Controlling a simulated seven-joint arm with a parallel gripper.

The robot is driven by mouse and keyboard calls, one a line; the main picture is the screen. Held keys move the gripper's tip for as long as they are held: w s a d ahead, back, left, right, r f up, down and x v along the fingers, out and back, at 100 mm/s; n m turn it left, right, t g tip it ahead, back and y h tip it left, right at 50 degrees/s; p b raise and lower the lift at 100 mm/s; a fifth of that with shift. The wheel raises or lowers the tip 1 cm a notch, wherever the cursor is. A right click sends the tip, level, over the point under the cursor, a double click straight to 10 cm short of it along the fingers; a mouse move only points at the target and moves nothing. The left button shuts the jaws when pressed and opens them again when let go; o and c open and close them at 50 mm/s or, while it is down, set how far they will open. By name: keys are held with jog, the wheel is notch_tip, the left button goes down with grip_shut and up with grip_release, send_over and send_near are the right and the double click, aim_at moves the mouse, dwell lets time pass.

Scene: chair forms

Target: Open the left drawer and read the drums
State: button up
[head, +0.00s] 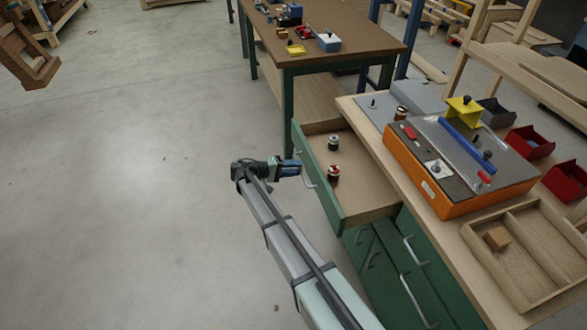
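The left drawer (345,208) has a green front and a pale wooden inside, and it stands pulled out from the bench. Two small drums stand upright in it: a dark one with a pale band (333,143) farther back, and a reddish one with a pale band (333,175) nearer. Any markings on them are too small to read. My gripper (298,167) is just outside the drawer front, close to its metal handle (309,180). I cannot tell whether the fingers touch the handle or whether they are shut.
The bench top holds an orange box (432,190) with a grey top, a wooden divided tray (515,268) with a small block, and red bins (530,143). More green drawers (405,270) below look shut. A brown table (350,45) stands behind.

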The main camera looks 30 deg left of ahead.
jog(key=v, duration=1.4)
jog(key=shift+f, duration=0.1)
dwell(0.3)
